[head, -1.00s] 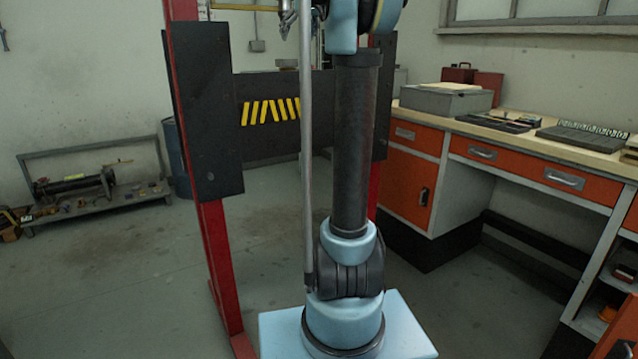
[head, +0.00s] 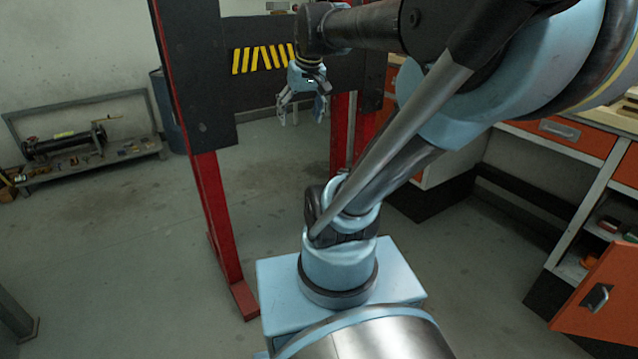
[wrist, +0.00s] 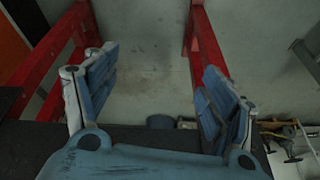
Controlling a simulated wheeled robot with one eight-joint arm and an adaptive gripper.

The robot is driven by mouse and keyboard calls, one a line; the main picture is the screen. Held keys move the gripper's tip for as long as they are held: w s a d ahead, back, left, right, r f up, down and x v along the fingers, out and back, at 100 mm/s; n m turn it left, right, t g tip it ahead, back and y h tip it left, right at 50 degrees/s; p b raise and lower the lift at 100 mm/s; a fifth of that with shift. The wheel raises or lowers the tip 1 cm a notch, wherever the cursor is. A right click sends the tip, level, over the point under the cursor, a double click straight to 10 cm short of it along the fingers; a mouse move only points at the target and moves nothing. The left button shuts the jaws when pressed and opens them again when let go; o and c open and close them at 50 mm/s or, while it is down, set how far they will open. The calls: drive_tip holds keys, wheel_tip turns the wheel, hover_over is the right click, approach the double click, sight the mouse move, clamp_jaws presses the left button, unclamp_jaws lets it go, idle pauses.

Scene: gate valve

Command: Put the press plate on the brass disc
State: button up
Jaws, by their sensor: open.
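My gripper (head: 301,110) hangs open and empty, fingers down, in front of the dark crossbeam of the red press frame in the head view. In the wrist view its two blue-grey fingers (wrist: 158,72) are wide apart with only bare floor between them. I cannot make out the press plate or the brass disc in either view. A small dark object (head: 278,5) shows at the top edge of the head view, above the crossbeam; I cannot tell what it is.
The red press frame (head: 207,215) has a black crossbeam (head: 262,80) with yellow stripes. Orange-fronted workbench drawers (head: 556,135) stand at right, with an open orange door (head: 603,290) below. A low rack (head: 90,150) stands at left beside a blue barrel (head: 168,110). The floor between is clear.

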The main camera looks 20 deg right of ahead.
drive_tip(key=s+d+f+m+g+h, duration=0.1)
drive_tip(key=s+d+f, duration=0.1)
drive_tip(key=s+f, duration=1.1)
wheel_tip(320, 180, down, 4)
drive_tip(key=shift+s+d+r+g, duration=0.1)
drive_tip(key=shift+s+d+g, duration=0.1)
drive_tip(key=shift+g, duration=0.1)
